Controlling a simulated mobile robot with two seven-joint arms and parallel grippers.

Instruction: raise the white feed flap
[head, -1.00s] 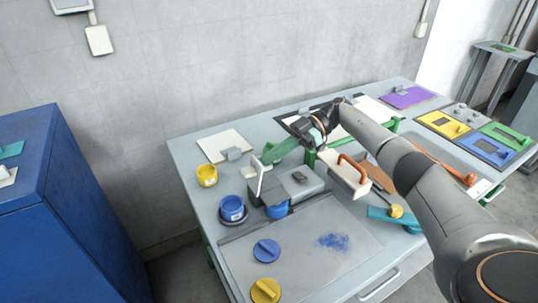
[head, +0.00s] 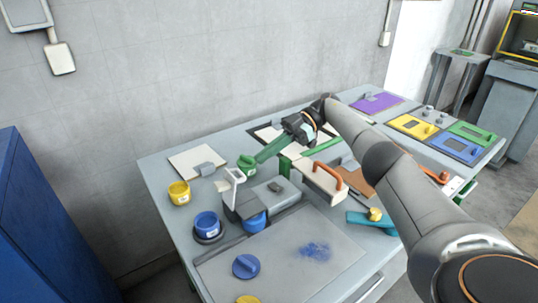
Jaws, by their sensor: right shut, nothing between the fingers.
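The white feed flap (head: 235,178) stands roughly upright at the left end of a grey box-shaped machine (head: 270,194) on the table. My right gripper (head: 247,162) has green fingers and comes in from the right, over the back of the machine. Its fingertips are shut and empty, close beside the flap's upper edge. I cannot tell whether they touch it. A blue cylinder (head: 255,222) sits at the machine's front. My left gripper is not in view.
A white block with an orange handle (head: 325,180) stands right of the machine. A yellow cup (head: 179,192) and a blue cup (head: 207,224) stand to the left. A blue disc (head: 246,265) and blue powder (head: 314,250) lie on the grey front plate (head: 285,262).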

